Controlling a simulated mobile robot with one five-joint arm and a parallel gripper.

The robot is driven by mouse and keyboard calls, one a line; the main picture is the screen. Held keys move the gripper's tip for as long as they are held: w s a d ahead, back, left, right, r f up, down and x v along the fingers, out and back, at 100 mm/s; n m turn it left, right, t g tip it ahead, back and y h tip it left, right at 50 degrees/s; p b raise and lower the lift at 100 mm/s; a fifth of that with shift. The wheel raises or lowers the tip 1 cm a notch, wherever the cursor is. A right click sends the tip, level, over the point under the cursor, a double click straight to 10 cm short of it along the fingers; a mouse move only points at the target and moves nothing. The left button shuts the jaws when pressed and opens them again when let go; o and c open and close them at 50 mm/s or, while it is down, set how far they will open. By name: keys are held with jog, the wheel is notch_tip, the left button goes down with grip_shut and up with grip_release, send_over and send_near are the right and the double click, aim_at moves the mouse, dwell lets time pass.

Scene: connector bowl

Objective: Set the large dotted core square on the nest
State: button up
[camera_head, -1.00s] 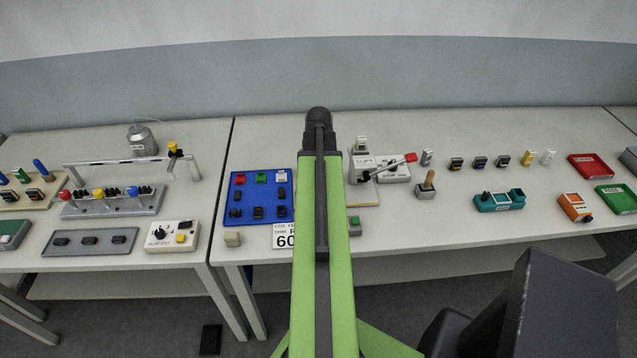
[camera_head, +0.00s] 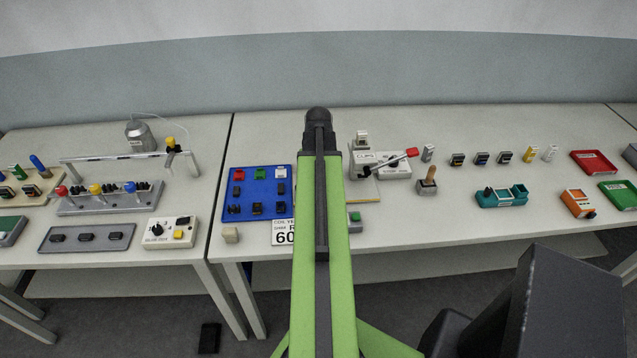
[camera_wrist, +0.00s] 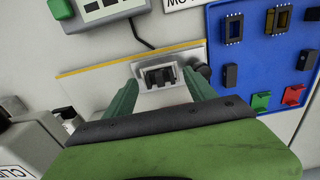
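In the wrist view, a light grey fixture (camera_wrist: 184,64) that looks like the nest lies ahead of my gripper (camera_wrist: 161,88). A dark core-like piece (camera_wrist: 160,77) with upright prongs sits in it, between the lines of my fingers. I cannot see dots on it. My two green fingers are spread apart, one to each side of that piece; I see no contact with it. In the head view my green arm hides the fixture and my gripper. Small black pieces (camera_head: 256,208) sit in the blue tray (camera_head: 268,188), which also shows in the wrist view (camera_wrist: 256,60); dots cannot be made out.
A switch box with a red-tipped lever (camera_head: 411,153) stands just right of my arm. A small box with a green button (camera_wrist: 60,8) is near the fixture. A stamp-like block (camera_head: 428,181) stands farther right. Bare table lies at the front right.

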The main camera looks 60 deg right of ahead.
notch_tip(320, 180, up, 18)
jog(key=p, duration=1.7)
jog(key=shift+f, duration=0.25)
